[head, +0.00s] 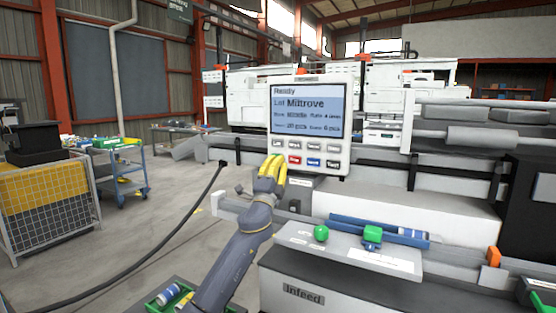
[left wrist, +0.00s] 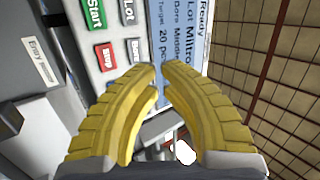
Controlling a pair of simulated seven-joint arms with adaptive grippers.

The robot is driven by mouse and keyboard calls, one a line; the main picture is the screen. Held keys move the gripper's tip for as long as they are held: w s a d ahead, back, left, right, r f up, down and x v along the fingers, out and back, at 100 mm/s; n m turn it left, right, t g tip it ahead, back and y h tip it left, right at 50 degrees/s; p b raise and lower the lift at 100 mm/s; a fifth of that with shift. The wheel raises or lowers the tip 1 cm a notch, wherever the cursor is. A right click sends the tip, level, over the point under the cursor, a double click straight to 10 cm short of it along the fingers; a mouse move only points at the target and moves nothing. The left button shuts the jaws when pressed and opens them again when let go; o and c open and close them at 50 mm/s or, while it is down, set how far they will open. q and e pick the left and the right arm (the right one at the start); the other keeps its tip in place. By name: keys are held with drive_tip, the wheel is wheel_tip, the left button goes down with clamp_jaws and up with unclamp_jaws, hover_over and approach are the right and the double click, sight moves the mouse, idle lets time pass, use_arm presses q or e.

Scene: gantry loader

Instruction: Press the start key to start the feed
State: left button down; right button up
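The control panel (head: 309,120) shows a lit screen (head: 309,108) reading Ready, with two rows of keys below it. In the left wrist view the green start key (left wrist: 95,12) sits next to the red stop key (left wrist: 106,57). In the head view the red stop key (head: 295,160) shows; the start key appears hidden behind my fingers. My left gripper (head: 274,162) has yellow fingers, empty, with tips together in front of the panel's lower left. In the left wrist view its tips (left wrist: 161,68) overlap the screen edge; contact cannot be told. My right gripper is not in view.
Below the panel is the infeed unit (head: 345,258), with a green round knob (head: 321,233), a green block (head: 372,236) and blue bars. A black cable crosses the floor at left. A blue cart (head: 122,172) and a mesh bin (head: 50,210) stand at left.

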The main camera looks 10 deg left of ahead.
use_arm(q)
drive_tip(key=w+a+f+n+g+y, duration=0.1)
drive_tip(key=w+a+n+g+y, duration=0.1)
drive_tip(key=a+y, duration=0.5)
drive_tip(key=shift+w+a+f, duration=0.15)
drive_tip(key=shift+w+a, duration=0.45)
drive_tip(key=shift+a, duration=0.15)
drive_tip(key=shift+w+n+y, duration=0.1)
drive_tip(key=shift+n+y, duration=0.2)
approach(272, 149)
drive_tip(key=shift+s+a+r+x, duration=0.1)
drive_tip(key=shift+a+x, duration=0.05)
drive_tip(key=shift+x, duration=0.65)
drive_tip(key=shift+s+a+r+x, duration=0.1)
drive_tip(key=shift+a+x, duration=0.05)
drive_tip(key=shift+x, duration=0.65)
drive_tip(key=shift+a+r+x, duration=0.1)
drive_tip(key=shift+a+x, duration=0.05)
drive_tip(key=shift+x, duration=0.65)
